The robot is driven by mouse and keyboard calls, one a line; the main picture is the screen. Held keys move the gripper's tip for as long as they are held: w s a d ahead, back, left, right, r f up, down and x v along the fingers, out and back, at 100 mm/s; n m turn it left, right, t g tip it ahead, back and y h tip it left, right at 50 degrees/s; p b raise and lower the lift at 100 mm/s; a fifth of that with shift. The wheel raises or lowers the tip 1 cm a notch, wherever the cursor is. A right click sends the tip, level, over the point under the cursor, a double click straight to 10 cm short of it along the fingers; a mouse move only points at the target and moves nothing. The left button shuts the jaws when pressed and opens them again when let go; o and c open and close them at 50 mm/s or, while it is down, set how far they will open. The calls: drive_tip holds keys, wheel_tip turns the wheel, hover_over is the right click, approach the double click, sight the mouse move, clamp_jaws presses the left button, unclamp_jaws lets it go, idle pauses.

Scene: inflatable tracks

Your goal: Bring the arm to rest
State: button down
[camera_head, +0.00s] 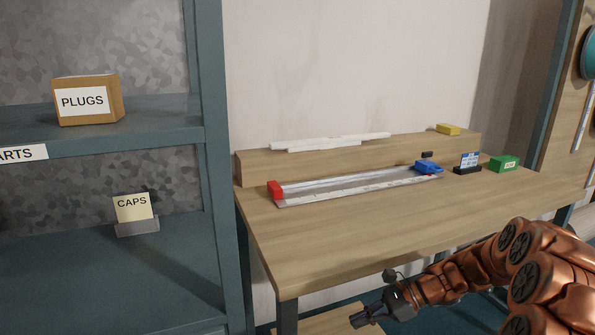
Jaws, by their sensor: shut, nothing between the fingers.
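My copper-coloured arm (470,276) comes in from the lower right, in front of the table's front edge. My gripper (358,318) is at the bottom of the view, low and to the left end of the arm, pointing down and left. Its dark fingers are shut with nothing between them. It is apart from the things on the tabletop.
A wooden table (330,235) holds a long tray (360,187) with a red end block (274,190) and a blue piece (428,167). A green box (503,163) stands at right. Shelves at left hold a PLUGS box (112,100) and a CAPS sign (132,204).

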drive_tip(key=s+a+r+n+g+h+p, duration=0.35)
drive_tip(key=s+r+n+h+p, duration=0.45)
drive_tip(key=s+r, duration=1)
drive_tip(key=s+d+r+n+t+h+p, duration=0.1)
drive_tip(key=s+d+r+n+h+p, duration=0.1)
drive_tip(key=s, duration=0.6)
drive_tip(key=s+d+r+n+t+h+p, duration=0.1)
drive_tip(key=s+d+r+n+p, duration=0.4)
drive_tip(key=p, duration=0.5)
wheel_tip(320, 180, up, 4)
drive_tip(key=s+n, duration=0.1)
drive_tip(key=s, duration=0.1)
drive_tip(key=shift+s+d+f+n+h+p, duration=0.15)
drive_tip(key=shift+s+n+h+p, duration=0.15)
drive_tip(key=shift+s+h+p, duration=0.1)
drive_tip(key=shift+s, duration=0.25)
